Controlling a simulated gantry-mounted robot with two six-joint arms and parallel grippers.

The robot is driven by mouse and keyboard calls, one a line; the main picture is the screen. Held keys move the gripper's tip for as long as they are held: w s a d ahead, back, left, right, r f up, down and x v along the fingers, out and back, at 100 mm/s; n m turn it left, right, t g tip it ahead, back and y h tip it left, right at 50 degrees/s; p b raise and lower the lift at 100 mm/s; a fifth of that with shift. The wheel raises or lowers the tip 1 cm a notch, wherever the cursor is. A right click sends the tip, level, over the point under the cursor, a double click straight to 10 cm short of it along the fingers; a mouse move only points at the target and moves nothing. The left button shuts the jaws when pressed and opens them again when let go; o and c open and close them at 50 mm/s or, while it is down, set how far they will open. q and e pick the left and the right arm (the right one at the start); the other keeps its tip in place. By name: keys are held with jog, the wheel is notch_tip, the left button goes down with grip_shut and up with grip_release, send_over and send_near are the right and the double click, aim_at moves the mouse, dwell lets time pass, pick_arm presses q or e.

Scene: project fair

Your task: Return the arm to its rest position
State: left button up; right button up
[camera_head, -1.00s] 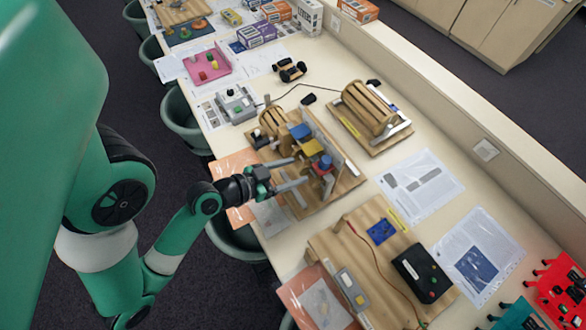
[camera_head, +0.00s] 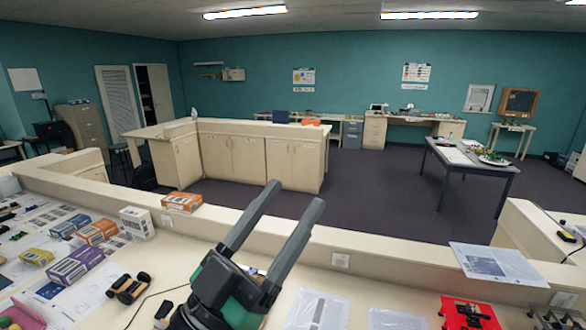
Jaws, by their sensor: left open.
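My left gripper (camera_head: 283,232) stands up large in the lower middle of the head view. Its two long grey fingers point up and to the right, spread apart with nothing between them. It is above the long cream bench (camera_head: 180,262), with the bench's raised ledge (camera_head: 385,243) behind it. The rest of the left arm is below the picture's edge. My right gripper is not in view.
Several small boxes, among them a white box (camera_head: 137,223) and an orange box (camera_head: 182,202), stand at the left. A small wheeled car (camera_head: 129,288) sits near the gripper. A red device (camera_head: 468,313) is at lower right. Open floor (camera_head: 380,195) lies beyond the ledge.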

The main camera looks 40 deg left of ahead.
pick_arm(q)
jog(key=s+d+r+t+h, duration=0.1)
jog(key=d+r, duration=0.1)
jog(key=r, duration=0.2)
jog(key=s+d+r+t+h, duration=0.1)
jog(key=s+d+r, duration=0.1)
jog(key=r, duration=0.3)
jog(key=shift+s+d+r, duration=0.25)
jog(key=shift+s+r, duration=0.05)
